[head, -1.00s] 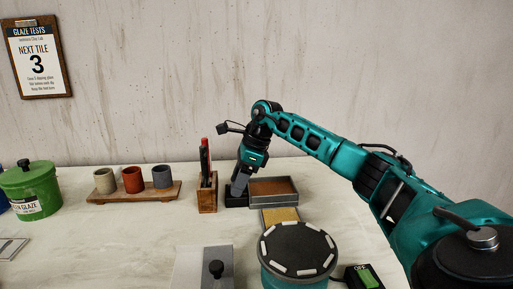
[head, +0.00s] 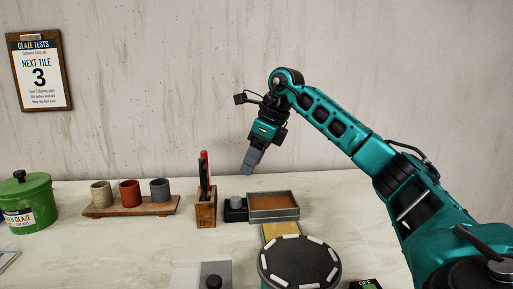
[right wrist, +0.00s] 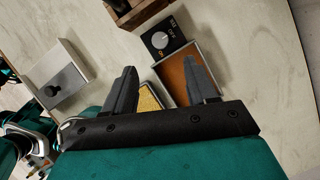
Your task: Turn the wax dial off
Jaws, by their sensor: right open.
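The wax dial is a grey round knob (head: 236,200) on a small black box, left of a grey tray of brown wax (head: 273,202). In the right wrist view the knob (right wrist: 159,40) shows with small white marks around it and an orange mark on the box; I cannot read its setting for sure. My right gripper (head: 248,169) is above the dial, apart from it, pointing down. In the right wrist view its two fingers (right wrist: 160,70) are spread with nothing between them.
A wooden holder (head: 206,212) with upright tools stands just left of the dial. A yellow sponge-like pad (head: 281,229) and a round dark-topped turntable (head: 299,262) lie in front. Three cups stand on a wooden board (head: 130,208). A green glaze pot (head: 27,203) is far left.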

